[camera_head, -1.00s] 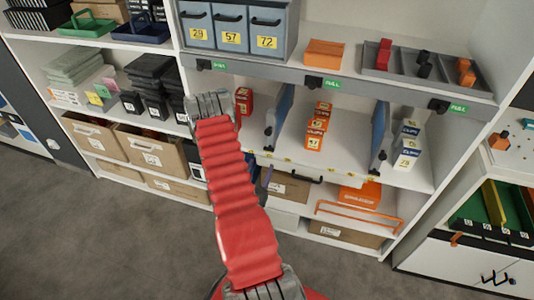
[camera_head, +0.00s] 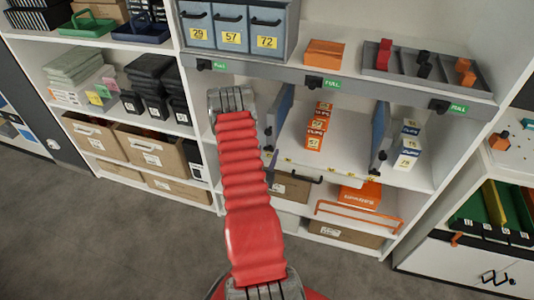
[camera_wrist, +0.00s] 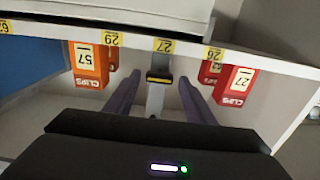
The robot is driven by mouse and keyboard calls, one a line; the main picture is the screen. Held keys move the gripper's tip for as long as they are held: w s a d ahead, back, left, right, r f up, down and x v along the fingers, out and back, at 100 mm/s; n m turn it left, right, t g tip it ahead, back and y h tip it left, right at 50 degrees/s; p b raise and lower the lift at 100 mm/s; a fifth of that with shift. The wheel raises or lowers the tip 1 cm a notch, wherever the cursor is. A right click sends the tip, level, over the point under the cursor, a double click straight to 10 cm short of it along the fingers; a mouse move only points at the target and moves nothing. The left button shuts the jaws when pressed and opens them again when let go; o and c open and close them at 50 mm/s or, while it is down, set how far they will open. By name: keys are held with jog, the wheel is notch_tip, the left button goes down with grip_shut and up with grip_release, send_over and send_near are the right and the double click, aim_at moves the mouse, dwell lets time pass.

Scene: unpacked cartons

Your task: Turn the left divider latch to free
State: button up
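The left divider is a blue upright panel (camera_head: 283,115) on the middle shelf, with a dark latch (camera_head: 268,131) on its front edge, partly behind my arm in the head view. In the wrist view, which looks upside down, the divider shows edge-on as a grey strip (camera_wrist: 156,101). Its black latch (camera_wrist: 159,76) appears as a short crosswise bar. My gripper (camera_wrist: 160,83) is open, one finger on each side of the latch, with visible gaps. I cannot tell how deep the fingertips reach.
Orange clips boxes (camera_head: 317,127) stand right of the left divider; a red clips box (camera_wrist: 235,86) is close beside a finger in the wrist view. The right divider (camera_head: 379,130) has its own latch. A grey shelf edge with green-labelled pulls (camera_head: 323,84) runs above.

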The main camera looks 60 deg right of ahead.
jog(key=c, duration=0.9)
jog(key=shift+w+d, duration=0.1)
jog(key=shift+d, duration=0.1)
jog(key=shift+a, duration=0.2)
